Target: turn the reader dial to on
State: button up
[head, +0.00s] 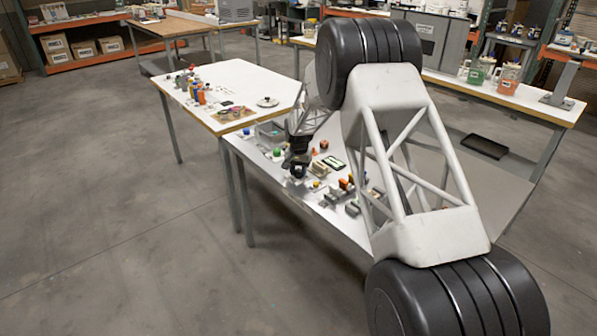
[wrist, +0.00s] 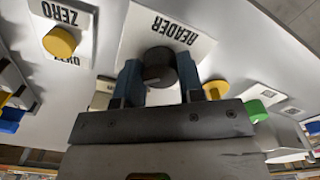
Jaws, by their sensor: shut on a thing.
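The reader dial is a dark round knob (wrist: 159,65) on a white plate lettered READER (wrist: 174,27), upside down in the wrist view. My gripper (wrist: 160,78) has its two blue-grey fingers on either side of the knob, shut on it. The dial's pointer direction and any on mark are not readable. In the head view my gripper (head: 297,165) is low over the near white table, and the dial cannot be told apart from it there.
A yellow knob (wrist: 59,42) on a plate lettered ZERO is left of the dial in the wrist view. Another yellow knob (wrist: 215,89) and a green one (wrist: 256,110) are close on the right. Several small items crowd the table (head: 262,178) around my gripper.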

aim_at(299, 171)
dwell(0.4)
jog(key=o, duration=0.9)
jog(key=shift+r, duration=0.1)
jog(key=shift+r, duration=3.85)
